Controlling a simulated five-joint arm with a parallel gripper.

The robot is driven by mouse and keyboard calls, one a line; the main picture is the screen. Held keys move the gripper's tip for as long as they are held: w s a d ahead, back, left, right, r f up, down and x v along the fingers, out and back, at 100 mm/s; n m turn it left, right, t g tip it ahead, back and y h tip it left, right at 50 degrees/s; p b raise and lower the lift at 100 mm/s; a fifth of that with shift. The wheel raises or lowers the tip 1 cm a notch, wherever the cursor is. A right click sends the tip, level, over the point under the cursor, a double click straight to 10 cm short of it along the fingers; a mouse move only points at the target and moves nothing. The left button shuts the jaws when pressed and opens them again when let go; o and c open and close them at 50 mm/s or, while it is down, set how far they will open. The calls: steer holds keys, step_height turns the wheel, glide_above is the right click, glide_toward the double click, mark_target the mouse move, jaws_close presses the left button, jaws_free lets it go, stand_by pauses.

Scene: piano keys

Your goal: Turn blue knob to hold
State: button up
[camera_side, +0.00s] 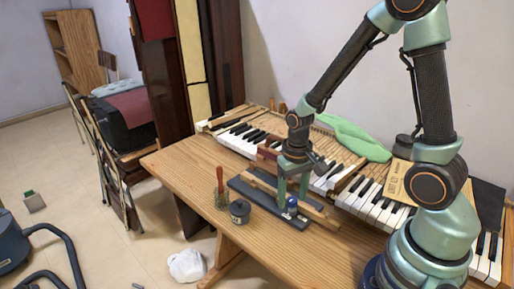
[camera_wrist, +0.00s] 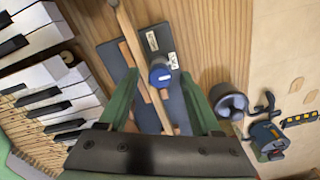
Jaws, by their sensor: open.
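The blue knob (camera_wrist: 160,76) is a small round cap with a pale mark on its face. It sits on a dark grey plate (camera_wrist: 112,57) beside a long wooden strip (camera_wrist: 138,52). In the side view the knob (camera_side: 291,202) stands at the plate's near right end. My gripper (camera_side: 294,193) points down over it. In the wrist view my gripper (camera_wrist: 160,78) is open, with one green finger on each side of the knob and visible gaps. Two white labels lie beyond the knob, too small to read. Finger height against the knob is hard to tell.
Piano keys (camera_side: 376,203) run along the back of the wooden table (camera_side: 185,165). A dark pot (camera_side: 240,210) and a brush (camera_side: 220,185) stand left of the plate. A green cloth (camera_side: 352,137) lies behind. The table's left part is clear.

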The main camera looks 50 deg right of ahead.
jaws_close()
steer(key=shift+n, duration=0.3)
steer(key=n, duration=0.8)
steer(key=shift+n, duration=0.4)
steer(key=n, duration=0.4)
steer(key=shift+n, duration=2.2)
